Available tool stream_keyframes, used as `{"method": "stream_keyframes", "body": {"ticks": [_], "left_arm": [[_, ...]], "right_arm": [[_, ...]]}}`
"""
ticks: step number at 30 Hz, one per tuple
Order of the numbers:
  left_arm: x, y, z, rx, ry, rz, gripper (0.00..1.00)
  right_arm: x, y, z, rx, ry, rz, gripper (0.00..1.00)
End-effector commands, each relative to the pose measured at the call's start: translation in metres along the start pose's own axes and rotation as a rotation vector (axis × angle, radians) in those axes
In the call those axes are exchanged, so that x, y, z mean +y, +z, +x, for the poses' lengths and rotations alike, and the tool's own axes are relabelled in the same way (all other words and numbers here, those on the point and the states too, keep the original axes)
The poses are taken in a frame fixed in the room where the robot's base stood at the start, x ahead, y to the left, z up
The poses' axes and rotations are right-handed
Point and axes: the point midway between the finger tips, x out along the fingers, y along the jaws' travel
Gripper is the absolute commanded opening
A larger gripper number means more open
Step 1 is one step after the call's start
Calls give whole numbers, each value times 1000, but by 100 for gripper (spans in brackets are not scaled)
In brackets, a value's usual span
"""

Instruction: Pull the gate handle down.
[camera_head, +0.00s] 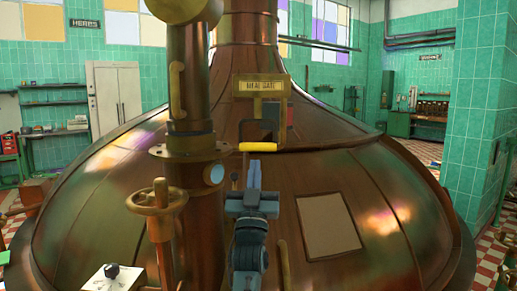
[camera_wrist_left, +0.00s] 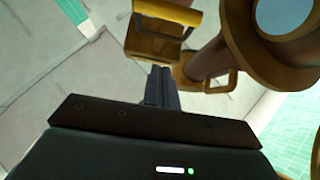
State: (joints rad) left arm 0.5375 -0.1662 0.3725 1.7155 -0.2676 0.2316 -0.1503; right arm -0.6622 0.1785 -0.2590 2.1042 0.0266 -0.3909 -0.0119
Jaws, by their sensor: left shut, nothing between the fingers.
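The gate handle (camera_head: 258,147) is a short yellow bar on the front of the copper kettle, below a brass sign (camera_head: 262,86) that seems to read "MEAL GATE". My left gripper (camera_head: 254,163) points up just below the handle in the head view, its fingers shut and empty. In the left wrist view the yellow handle (camera_wrist_left: 168,12) crosses the top on a brass bracket, beyond the tips of my shut left fingers (camera_wrist_left: 161,70). A gap shows between tips and bar there; the head view cannot settle contact. My right gripper is not in view.
A copper column (camera_head: 193,90) with a brass flange stands left of the handle. A brass valve wheel (camera_head: 157,197) and a white box with a black knob (camera_head: 113,275) are lower left. The kettle's sloping dome (camera_head: 390,190) fills the middle. A tiled pillar (camera_head: 478,120) is at right.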

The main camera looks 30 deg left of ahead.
Motion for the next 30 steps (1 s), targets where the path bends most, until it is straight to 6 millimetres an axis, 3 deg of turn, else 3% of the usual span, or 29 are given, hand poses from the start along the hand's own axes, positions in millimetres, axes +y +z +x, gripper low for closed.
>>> {"method": "stream_keyframes", "body": {"ticks": [14, 27, 29, 30], "left_arm": [[0, -2, 10, 4, -3, 0, 0], [-1, -4, 98, 4, -4, 0, 0], [-1, -4, 109, 4, -4, 0, 0], [0, 8, 100, -4, -2, 1, 0]], "right_arm": [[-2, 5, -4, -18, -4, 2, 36], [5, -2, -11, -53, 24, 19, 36], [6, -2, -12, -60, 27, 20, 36], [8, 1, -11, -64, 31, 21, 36]]}}
